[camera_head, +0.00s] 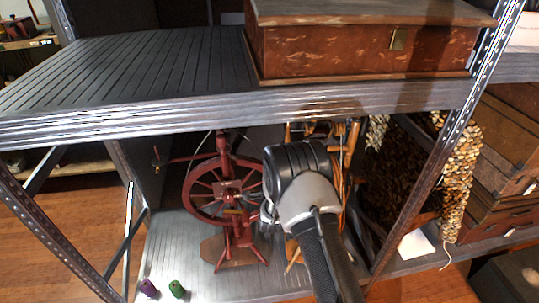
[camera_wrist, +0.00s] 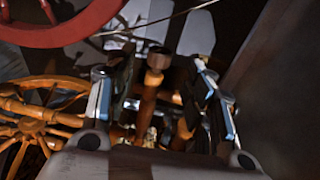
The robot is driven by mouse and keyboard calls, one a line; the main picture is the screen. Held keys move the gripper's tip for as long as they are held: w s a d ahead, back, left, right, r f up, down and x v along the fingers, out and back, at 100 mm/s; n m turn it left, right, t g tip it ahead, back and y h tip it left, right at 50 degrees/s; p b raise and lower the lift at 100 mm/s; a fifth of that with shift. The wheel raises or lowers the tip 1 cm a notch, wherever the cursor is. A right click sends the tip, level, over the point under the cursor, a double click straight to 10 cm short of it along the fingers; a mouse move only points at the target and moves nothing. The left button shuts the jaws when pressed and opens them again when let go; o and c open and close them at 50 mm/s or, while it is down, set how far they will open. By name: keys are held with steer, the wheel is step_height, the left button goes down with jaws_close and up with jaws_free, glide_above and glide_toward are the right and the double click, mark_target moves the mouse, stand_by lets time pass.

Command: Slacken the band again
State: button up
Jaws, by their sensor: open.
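A red spinning wheel (camera_head: 222,192) stands on the lower shelf, left of my arm in the head view. Part of a red wheel rim (camera_wrist: 70,27) curves across the upper left of the wrist view. A thin pale line, perhaps the band (camera_wrist: 160,20), runs from that rim to the upper right. My gripper (camera_wrist: 162,75) is open, with one finger on each side of a wooden peg with a rounded head (camera_wrist: 158,59). I cannot tell whether either finger touches the peg. In the head view my arm hides the gripper and peg.
A lighter wooden spinning wheel (camera_wrist: 45,112) is left of my gripper. The upper shelf (camera_head: 130,70) with a brown chest (camera_head: 365,50) lies overhead. A metal post (camera_head: 430,150) stands to the right. Purple and green spools (camera_head: 177,289) stand at the lower shelf's front left.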

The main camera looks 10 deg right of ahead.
steer(key=w, duration=0.2)
steer(key=w+b, duration=0.1)
steer(key=w, duration=0.2)
steer(key=w+d+b, duration=0.1)
steer(key=w, duration=0.2)
steer(key=shift+d+f, duration=0.1)
steer(key=shift+f, duration=0.15)
steer(key=shift+c, duration=0.6)
steer(key=c, duration=1)
